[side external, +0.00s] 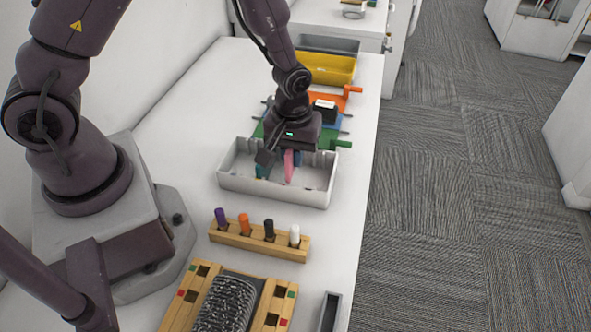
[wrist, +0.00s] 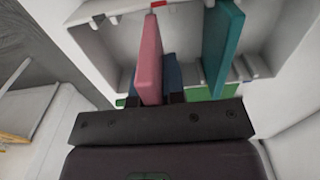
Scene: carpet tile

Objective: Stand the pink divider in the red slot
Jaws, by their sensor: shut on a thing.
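The pink divider (side external: 289,166) is in my shut gripper (side external: 289,150), roughly upright, with its lower part inside the white box (side external: 270,192). In the wrist view the pink divider (wrist: 150,58) stands between my dark fingers (wrist: 154,99). A red mark (wrist: 158,4) shows on the box wall at the top of the wrist view, close to the divider's far edge. Whether the divider's foot is seated in the red slot is hidden. A teal divider (wrist: 221,48) stands in the box to the right, and a blue piece (wrist: 172,74) shows behind the pink one.
A wooden rack (side external: 258,241) with several coloured pegs stands in front of the box. Behind are a green piece (side external: 338,144), an orange-handled piece (side external: 350,90) and a yellow bin (side external: 328,67). A wooden board (side external: 190,296) lies nearest the camera.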

